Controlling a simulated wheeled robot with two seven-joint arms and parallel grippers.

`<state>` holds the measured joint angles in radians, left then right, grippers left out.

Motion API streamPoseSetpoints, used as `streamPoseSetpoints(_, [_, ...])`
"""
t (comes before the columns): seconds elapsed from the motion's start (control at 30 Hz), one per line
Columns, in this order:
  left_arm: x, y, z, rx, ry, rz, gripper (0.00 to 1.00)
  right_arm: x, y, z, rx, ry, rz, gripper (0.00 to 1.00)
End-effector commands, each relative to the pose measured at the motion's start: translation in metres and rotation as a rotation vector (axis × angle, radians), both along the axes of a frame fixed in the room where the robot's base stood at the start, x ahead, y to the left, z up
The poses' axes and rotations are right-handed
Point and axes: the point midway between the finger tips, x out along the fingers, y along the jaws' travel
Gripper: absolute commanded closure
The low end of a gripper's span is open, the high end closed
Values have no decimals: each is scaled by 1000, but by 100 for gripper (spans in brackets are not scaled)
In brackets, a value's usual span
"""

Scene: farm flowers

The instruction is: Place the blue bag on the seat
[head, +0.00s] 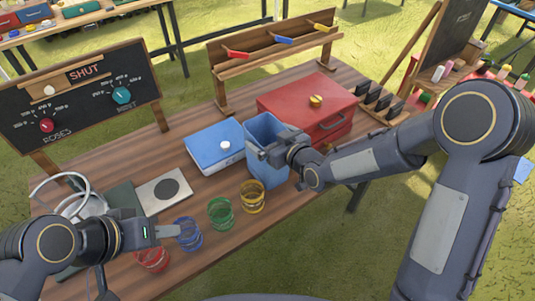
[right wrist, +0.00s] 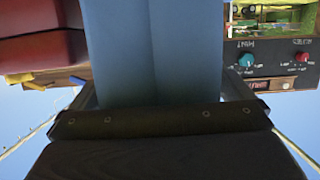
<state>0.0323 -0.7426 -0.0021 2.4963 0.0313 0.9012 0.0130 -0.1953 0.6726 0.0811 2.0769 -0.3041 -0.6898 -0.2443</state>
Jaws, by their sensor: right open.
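The blue bag (head: 265,132), tall and open-topped, stands upright on the wooden table beside the blue box. My right gripper (head: 274,150) is open at its near right side. In the right wrist view the bag (right wrist: 155,50) fills the space between the two fingers; whether they touch it I cannot tell. No thing is clearly recognisable as the seat; a pale square plate with a dark round patch (head: 150,193) lies left of the blue box. My left gripper (head: 172,231) is low on the left near the blue wire basket; its jaw opening is unclear.
A blue box (head: 212,147) and a red chest (head: 305,107) flank the bag. Wire baskets in red (head: 152,260), blue (head: 188,234), green (head: 221,214) and yellow (head: 252,197) line the near edge. A chalkboard with knobs (head: 85,97) stands at the left.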

Motion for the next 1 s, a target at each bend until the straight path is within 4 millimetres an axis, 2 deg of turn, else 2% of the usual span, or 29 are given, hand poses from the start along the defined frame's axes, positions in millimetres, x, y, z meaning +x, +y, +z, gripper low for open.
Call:
streamPoseSetpoints(0.07, [0, 0, 0, 0, 0, 0, 64, 0, 0, 0, 0, 0, 0, 0])
streamPoseSetpoints(0.4, [0, 0, 0, 0, 0, 0, 64, 0, 0, 0, -1, 1, 0, 44])
streamPoseSetpoints(0.47, [0, 0, 0, 0, 0, 0, 64, 0, 0, 0, -1, 1, 0, 51])
streamPoseSetpoints(0.77, [0, 0, 0, 0, 0, 0, 64, 0, 0, 4, 0, 0, 0, 51])
streamPoseSetpoints(0.87, [0, 0, -1, 0, 0, 0, 64, 0, 0, 13, 1, -3, -1, 51])
streamPoseSetpoints(1.0, [0, 0, -2, 0, 0, 0, 64, -1, -1, 36, 1, -7, 0, 51])
